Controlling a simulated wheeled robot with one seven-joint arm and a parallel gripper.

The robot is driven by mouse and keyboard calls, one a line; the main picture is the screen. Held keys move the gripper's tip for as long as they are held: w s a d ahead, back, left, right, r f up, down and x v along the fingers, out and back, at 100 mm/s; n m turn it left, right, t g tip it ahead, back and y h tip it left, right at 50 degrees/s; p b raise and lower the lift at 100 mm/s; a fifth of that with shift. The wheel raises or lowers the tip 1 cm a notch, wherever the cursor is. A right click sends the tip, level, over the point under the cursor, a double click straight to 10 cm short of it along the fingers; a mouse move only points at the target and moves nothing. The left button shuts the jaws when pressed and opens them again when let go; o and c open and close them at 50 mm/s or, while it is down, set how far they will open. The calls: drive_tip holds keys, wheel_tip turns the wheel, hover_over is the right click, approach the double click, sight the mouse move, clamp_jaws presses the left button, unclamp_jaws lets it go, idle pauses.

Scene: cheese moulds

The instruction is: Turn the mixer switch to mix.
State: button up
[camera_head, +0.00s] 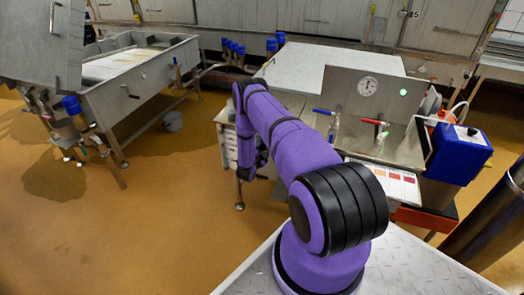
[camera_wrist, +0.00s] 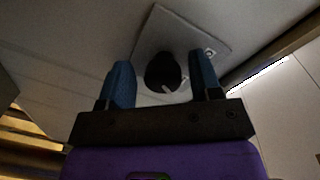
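The switch is a round black knob (camera_wrist: 163,72) with a short white pointer, on a square grey plate (camera_wrist: 180,30) in the wrist view. My gripper (camera_wrist: 162,76) is open, with one blue finger on each side of the knob and a narrow gap showing on both sides. I cannot tell how deep the fingertips reach around it. The plate has a small round mark (camera_wrist: 210,52) near its right corner, too small to read. In the head view my purple arm reaches down beside the steel bench, and the switch is hidden.
The steel bench (camera_head: 290,70) carries an upright panel with a dial (camera_head: 367,87) and a green light (camera_head: 403,92). A blue container (camera_head: 460,153) stands at its right. A steel vat (camera_head: 150,70) stands at the left, with open floor (camera_head: 170,215) between.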

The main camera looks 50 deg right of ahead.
drive_tip(key=v, duration=1)
drive_tip(key=shift+s+a, duration=0.15)
drive_tip(key=shift+a, duration=0.15)
idle(0.4)
